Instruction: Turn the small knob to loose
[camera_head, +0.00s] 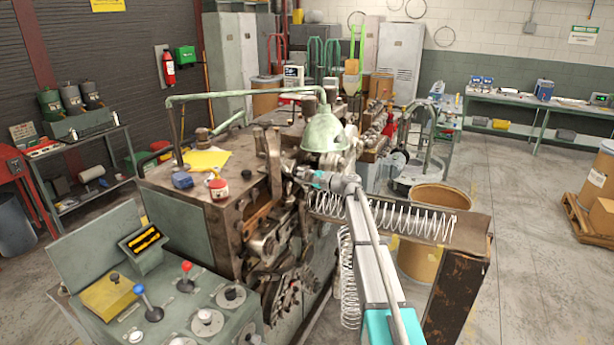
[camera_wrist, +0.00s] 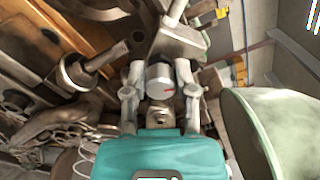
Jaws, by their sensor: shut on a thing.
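The small knob (camera_wrist: 159,76) is a grey metal cylinder with a short red mark on its face. In the wrist view it sits between the two fingers of my gripper (camera_wrist: 160,80), which is shut on it. The red mark points to the right in that view. In the head view my gripper (camera_head: 297,171) reaches the upper part of the spring coiler (camera_head: 225,210), below the green lamp shade. The knob cannot be made out there. Any label for loose is not readable in either view.
The green lamp shade (camera_head: 323,134) hangs just above my gripper and looms at the right of the wrist view (camera_wrist: 262,135). Coiled springs (camera_head: 410,220) lie along a rusty chute beside my arm. A control panel (camera_head: 180,310) with levers and knobs stands at front left.

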